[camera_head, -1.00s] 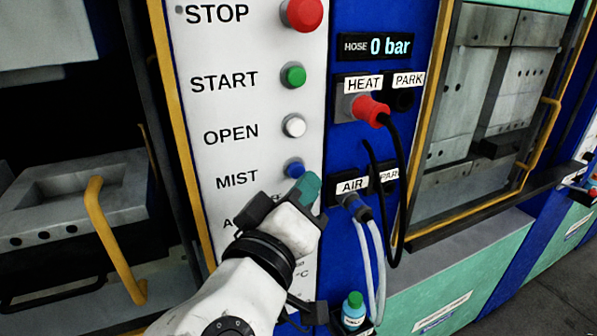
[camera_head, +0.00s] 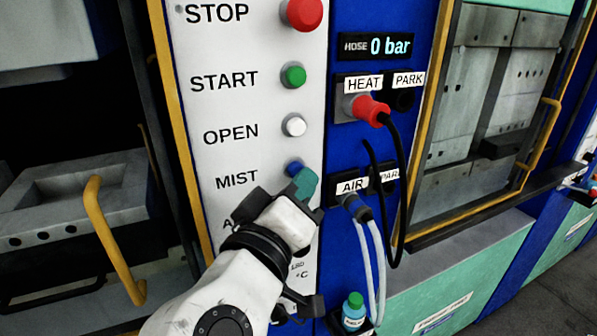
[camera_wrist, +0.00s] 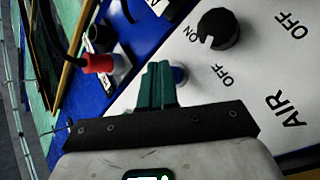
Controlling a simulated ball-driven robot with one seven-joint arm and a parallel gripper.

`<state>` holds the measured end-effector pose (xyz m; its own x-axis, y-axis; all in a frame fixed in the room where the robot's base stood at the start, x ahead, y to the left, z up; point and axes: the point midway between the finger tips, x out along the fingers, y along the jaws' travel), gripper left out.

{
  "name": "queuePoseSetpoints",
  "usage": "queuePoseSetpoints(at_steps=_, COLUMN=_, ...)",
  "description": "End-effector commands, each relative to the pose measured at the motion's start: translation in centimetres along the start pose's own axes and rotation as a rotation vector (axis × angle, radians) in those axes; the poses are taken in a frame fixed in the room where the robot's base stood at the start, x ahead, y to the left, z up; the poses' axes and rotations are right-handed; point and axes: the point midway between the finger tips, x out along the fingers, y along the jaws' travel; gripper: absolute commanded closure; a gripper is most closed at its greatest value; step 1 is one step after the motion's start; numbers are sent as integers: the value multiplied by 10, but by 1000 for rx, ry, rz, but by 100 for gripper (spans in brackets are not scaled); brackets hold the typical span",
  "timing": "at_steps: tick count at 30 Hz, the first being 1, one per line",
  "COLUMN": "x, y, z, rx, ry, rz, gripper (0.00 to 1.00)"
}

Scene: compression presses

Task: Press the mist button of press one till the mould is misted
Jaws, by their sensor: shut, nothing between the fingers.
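The blue mist button (camera_head: 293,168) sits beside the word MIST on the white control panel (camera_head: 230,105). My gripper (camera_head: 306,180) is shut and empty, its green fingertips just below and right of the button. The tips overlap the button's edge in the picture; whether they touch it I cannot tell. In the wrist view the closed fingers (camera_wrist: 162,66) point at the panel, and part of a blue button (camera_wrist: 179,75) shows right beside them. A grey mould (camera_head: 75,190) lies in the open press at the left; I cannot tell whether its surface is misted.
Above are the white OPEN (camera_head: 293,125), green START (camera_head: 293,76) and red STOP (camera_head: 301,14) buttons. A black knob (camera_wrist: 218,29) is near the fingers. To the right are a red heat plug (camera_head: 370,110), hanging hoses (camera_head: 372,250) and a small bottle (camera_head: 354,312). A yellow handle (camera_head: 112,240) stands left.

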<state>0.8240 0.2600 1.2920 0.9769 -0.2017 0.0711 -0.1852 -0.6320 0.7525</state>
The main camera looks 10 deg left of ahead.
Motion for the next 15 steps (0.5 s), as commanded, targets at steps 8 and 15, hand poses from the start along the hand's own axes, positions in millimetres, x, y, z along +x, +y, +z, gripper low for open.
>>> queuePoseSetpoints(at_steps=8, x=2, y=-2, z=-2, rx=0, ry=0, rz=0, gripper=100)
queuePoseSetpoints(at_steps=15, x=3, y=-3, z=-2, rx=-1, ry=0, rz=-1, gripper=100)
